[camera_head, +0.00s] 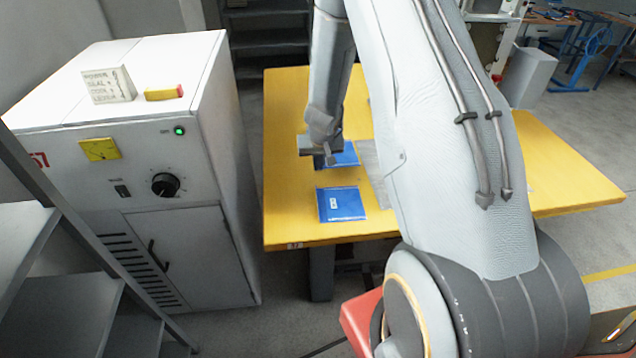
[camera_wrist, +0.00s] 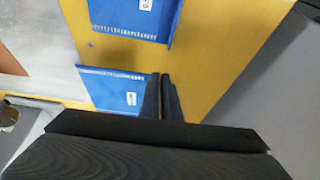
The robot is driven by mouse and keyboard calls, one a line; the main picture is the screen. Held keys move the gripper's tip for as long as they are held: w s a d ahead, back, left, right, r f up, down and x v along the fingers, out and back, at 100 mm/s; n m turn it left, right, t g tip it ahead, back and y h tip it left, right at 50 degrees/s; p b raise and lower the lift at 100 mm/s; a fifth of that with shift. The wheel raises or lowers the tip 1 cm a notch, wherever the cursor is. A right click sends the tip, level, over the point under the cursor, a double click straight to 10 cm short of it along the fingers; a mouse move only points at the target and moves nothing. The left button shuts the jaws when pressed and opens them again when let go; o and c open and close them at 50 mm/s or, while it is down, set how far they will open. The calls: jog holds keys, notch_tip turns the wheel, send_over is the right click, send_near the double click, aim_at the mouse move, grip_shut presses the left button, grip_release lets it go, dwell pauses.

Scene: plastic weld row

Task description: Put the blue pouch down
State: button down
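Two blue pouches with white labels lie on the yellow table. The nearer pouch (camera_head: 342,204) lies flat and clear of my gripper; it shows at the top of the wrist view (camera_wrist: 135,17). The farther pouch (camera_head: 348,156) is partly hidden by my gripper (camera_head: 328,160). In the wrist view this pouch (camera_wrist: 112,88) reaches up to the left finger. My fingers (camera_wrist: 161,78) point down close together, with only a thin line between them. I cannot tell whether a pouch edge is between them or whether the pouch is just beside them.
The yellow table (camera_head: 290,215) has bare room left of the pouches. A grey sheet (camera_head: 374,163) lies to their right, partly behind my arm. A white machine cabinet (camera_head: 185,255) with a knob stands left of the table.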

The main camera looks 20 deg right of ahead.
jog(key=shift+f+b, duration=2.65)
jog(key=shift+f, duration=0.7)
jog(key=c, duration=2)
grip_release()
jog(key=shift+r, duration=0.1)
jog(key=shift+r, duration=0.1)
jog(key=shift+s+a+r, duration=0.1)
jog(key=shift+r, duration=0.3)
jog(key=s+a+r+n+y+p, duration=0.1)
jog(key=s+a+r+p, duration=0.2)
jog(key=r, duration=0.4)
jog(key=s+a+r+p, duration=0.1)
jog(key=s+a+r, duration=0.2)
jog(key=s+r, duration=0.25)
jog(key=s+a+r+n+y+p, duration=0.15)
jog(key=s+a+r, duration=0.25)
jog(key=r, duration=0.4)
jog(key=s+a+r+g, duration=0.1)
jog(key=s+r, duration=0.1)
jog(key=s, duration=0.4)
jog(key=s+a+r+g+h, duration=0.1)
jog(key=s+r, duration=0.2)
jog(key=s, duration=0.4)
jog(key=shift+a+r+n, duration=0.2)
jog(key=shift+a+n, duration=0.15)
